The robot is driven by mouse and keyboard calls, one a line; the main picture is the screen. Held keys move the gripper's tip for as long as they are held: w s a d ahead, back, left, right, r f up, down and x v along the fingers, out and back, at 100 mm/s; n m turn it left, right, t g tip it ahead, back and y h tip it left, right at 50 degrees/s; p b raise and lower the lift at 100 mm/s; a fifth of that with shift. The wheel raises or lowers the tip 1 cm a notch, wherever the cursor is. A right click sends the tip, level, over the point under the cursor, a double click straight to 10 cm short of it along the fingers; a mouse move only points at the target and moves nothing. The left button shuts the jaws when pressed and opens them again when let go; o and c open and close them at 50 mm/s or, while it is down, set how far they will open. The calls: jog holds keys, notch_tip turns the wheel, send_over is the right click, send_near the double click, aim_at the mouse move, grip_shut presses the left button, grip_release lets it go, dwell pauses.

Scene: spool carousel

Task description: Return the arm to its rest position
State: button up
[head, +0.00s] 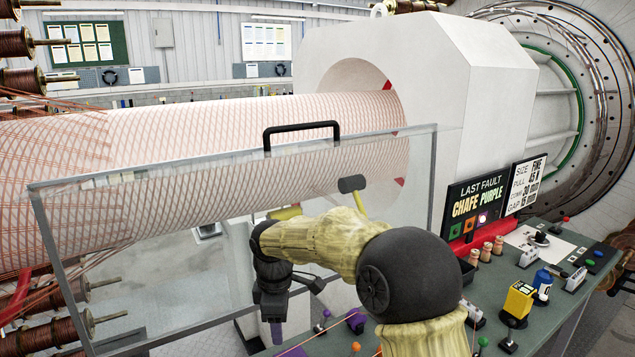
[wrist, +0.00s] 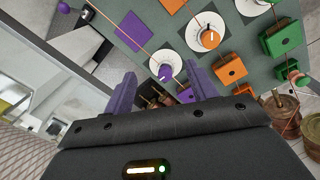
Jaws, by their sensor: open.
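My gripper (wrist: 161,72) shows in the wrist view as two purple fingers, spread apart with nothing held between them. A white dial with a purple centre (wrist: 166,70) shows beyond the gap between the fingers. In the head view my arm, in a yellowish cover, bends out over the bench (head: 545,325) and down to the left. The gripper (head: 277,335) hangs there at the bench's left side, pointing down, its fingertips small and partly hard to make out.
A clear framed guard panel (head: 130,255) with a black handle (head: 301,129) stands close behind my arm. The bench holds a yellow block (head: 519,299), wooden spools (head: 486,250) and fault signs (head: 475,198). In the wrist view, orange blocks (wrist: 229,69) and green blocks (wrist: 283,38) stand near the fingers.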

jog(key=s+d+f+m+t, duration=0.1)
jog(key=s+d+f+m, duration=0.2)
jog(key=s+d+m, duration=0.6)
jog(key=s+d+f+m, duration=0.2)
jog(key=s+d+m, duration=0.7)
jog(key=d, duration=0.6)
jog(key=shift+s+f+t, duration=0.15)
jog(key=shift+f+t, duration=0.25)
